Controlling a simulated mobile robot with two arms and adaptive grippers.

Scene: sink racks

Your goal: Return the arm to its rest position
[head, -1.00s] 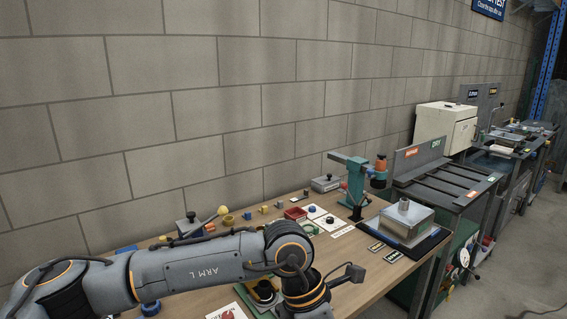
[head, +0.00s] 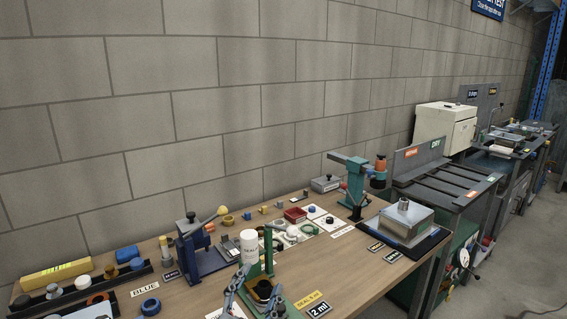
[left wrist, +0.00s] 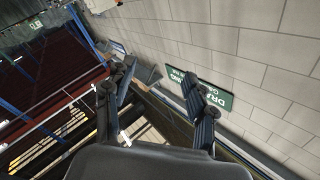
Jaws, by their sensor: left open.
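The gripper is open and empty. Most of my left arm is out of the head view.
A blue hand press (head: 199,255) and a green stand (head: 269,248) are on the bench behind the gripper. A yellow box (head: 56,275) lies at far left. A teal press (head: 355,182) and metal block (head: 406,222) stand further right. A block wall (head: 230,110) is behind.

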